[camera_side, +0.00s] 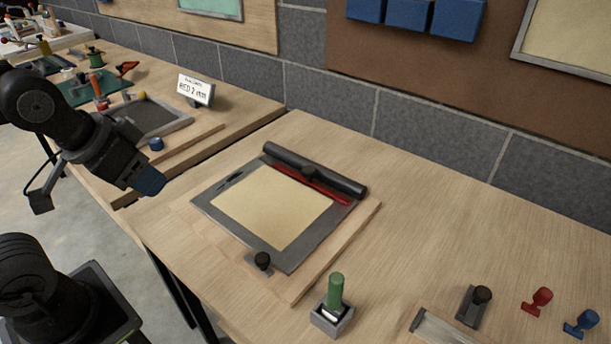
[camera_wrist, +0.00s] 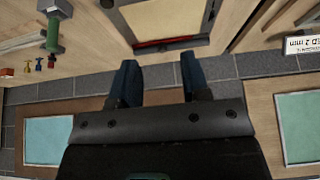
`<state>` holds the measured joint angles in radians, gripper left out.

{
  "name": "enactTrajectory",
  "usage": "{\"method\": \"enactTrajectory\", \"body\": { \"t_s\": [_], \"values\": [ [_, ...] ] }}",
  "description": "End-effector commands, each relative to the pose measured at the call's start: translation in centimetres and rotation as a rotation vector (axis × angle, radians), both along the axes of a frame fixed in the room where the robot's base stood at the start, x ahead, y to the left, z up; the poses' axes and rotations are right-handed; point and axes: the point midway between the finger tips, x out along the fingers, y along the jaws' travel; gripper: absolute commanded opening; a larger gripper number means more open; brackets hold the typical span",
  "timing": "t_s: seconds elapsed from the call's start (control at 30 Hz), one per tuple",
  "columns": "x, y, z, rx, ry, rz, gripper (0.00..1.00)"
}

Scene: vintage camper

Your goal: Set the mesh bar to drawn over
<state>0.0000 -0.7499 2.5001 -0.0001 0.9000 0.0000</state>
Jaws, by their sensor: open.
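The mesh bar (camera_side: 340,181) is a dark rounded bar with a black knob, lying along the back edge of a flat grey frame (camera_side: 208,205). A red strip (camera_side: 330,191) shows along its front side. The cream mesh panel (camera_side: 272,206) in front of it is uncovered. In the wrist view, the panel (camera_wrist: 165,14) and red strip (camera_wrist: 165,42) show at the top, beyond the fingers. My gripper (camera_side: 148,181) is left of the frame, above the table edge and apart from it. Its blue fingers (camera_wrist: 158,78) are spread with nothing between them.
A green-handled tool (camera_side: 336,291) stands in a grey holder in front. Red (camera_side: 538,300) and blue (camera_side: 581,323) stamps are at right. A sign (camera_side: 196,90) stands at back left.

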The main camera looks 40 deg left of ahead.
Motion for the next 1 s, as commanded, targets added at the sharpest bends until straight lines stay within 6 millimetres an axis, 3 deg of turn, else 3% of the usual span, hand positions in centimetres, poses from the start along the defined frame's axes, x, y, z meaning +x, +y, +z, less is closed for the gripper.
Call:
{"method": "enactTrajectory", "body": {
  "t_s": [0.47, 0.67, 0.77, 1.0],
  "values": [
    [0.0, 0.0, 0.0, 0.000, 0.000, 0.000, 0.43],
    [1.0, 0.0, 0.8, -0.004, 0.015, 0.006, 0.60],
    [3.2, -0.1, 2.3, -0.011, 0.047, 0.017, 0.63],
    [11.8, -0.6, 5.6, -0.034, 0.161, 0.063, 0.63]
  ]
}}
